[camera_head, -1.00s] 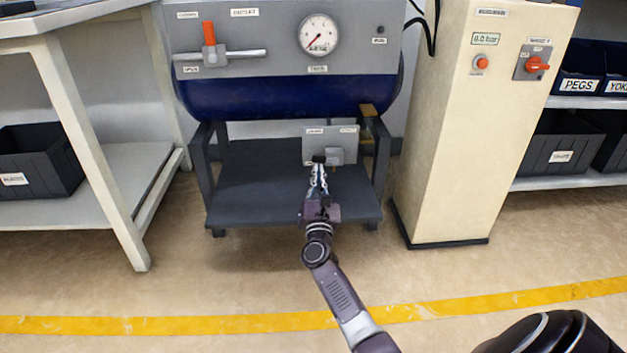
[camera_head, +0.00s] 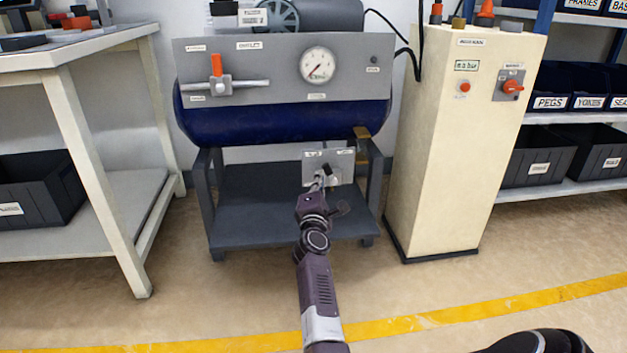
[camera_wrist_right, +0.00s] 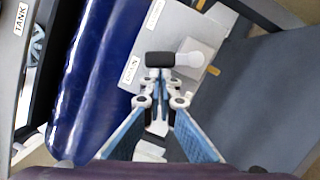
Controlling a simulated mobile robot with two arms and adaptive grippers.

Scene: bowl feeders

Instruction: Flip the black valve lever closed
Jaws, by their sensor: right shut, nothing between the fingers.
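The black valve lever (camera_head: 327,169) is on a small grey plate (camera_head: 312,163) low at the tank's front. In the right wrist view its black handle (camera_wrist_right: 160,59) lies just beyond the fingertips, beside the pale valve body (camera_wrist_right: 196,54). My right gripper (camera_head: 322,180) is shut and empty, close below and left of the lever. It also shows in the right wrist view (camera_wrist_right: 160,88), with the tips meeting near the handle. I cannot tell whether they touch it. My left gripper is out of view.
The blue tank (camera_head: 260,122) and its gauge panel (camera_head: 277,62) stand above the plate. A dark lower shelf (camera_head: 255,205) lies under it. A cream cabinet (camera_head: 440,150) stands at right, a white workbench (camera_head: 100,190) at left. The floor in front is clear.

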